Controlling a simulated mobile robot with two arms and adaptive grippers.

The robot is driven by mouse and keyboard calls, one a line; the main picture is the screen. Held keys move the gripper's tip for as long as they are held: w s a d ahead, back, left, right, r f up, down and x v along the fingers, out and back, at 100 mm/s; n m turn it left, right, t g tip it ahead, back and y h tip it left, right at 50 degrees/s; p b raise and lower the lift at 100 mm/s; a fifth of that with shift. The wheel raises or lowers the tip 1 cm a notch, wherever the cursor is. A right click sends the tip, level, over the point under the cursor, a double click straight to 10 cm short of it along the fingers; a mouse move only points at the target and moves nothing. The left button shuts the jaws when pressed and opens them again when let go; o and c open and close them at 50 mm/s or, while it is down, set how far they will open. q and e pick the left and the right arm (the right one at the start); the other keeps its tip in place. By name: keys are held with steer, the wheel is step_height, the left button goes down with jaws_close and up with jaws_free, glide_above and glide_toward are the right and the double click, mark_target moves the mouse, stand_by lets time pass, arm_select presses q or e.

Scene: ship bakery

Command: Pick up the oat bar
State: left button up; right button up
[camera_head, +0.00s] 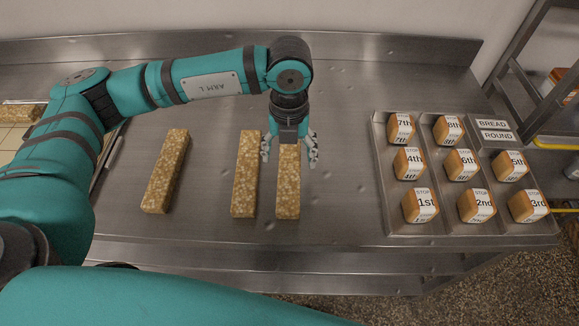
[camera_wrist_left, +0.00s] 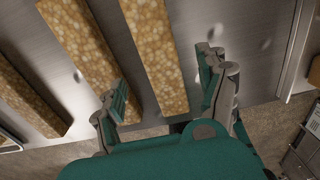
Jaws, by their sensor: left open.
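Three long golden oat bars lie on the steel counter (camera_head: 340,85). The right oat bar (camera_head: 288,190) is under my left gripper (camera_head: 289,150), whose open fingers stand on either side of its far part. In the left wrist view this oat bar (camera_wrist_left: 155,55) runs between the fingers of my left gripper (camera_wrist_left: 165,92), with gaps visible beside it. The middle oat bar (camera_head: 246,175) lies close to its left; it also shows in the left wrist view (camera_wrist_left: 82,40). The left oat bar (camera_head: 165,172) lies apart. My right gripper is in neither view.
A metal tray (camera_head: 384,180) on the right holds several small loaves with numbered paper bands. A sign (camera_head: 493,130) reading "BREAD ROUND" stands at its far right corner. Another bar (camera_head: 20,112) lies at the far left. The counter between the right oat bar and the tray is clear.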

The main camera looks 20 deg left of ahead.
mark_target(290, 167)
arm_select(q)
steer(key=shift+f, duration=0.55)
steer(key=shift+f+p, duration=0.35)
steer(key=shift+f, duration=0.05)
steer(key=f, duration=0.3)
steer(key=f+p, duration=0.1)
steer(key=shift+w+f, duration=0.15)
steer(key=shift+w, duration=0.1)
steer(key=shift+c, duration=0.3)
steer(key=c, duration=1.4)
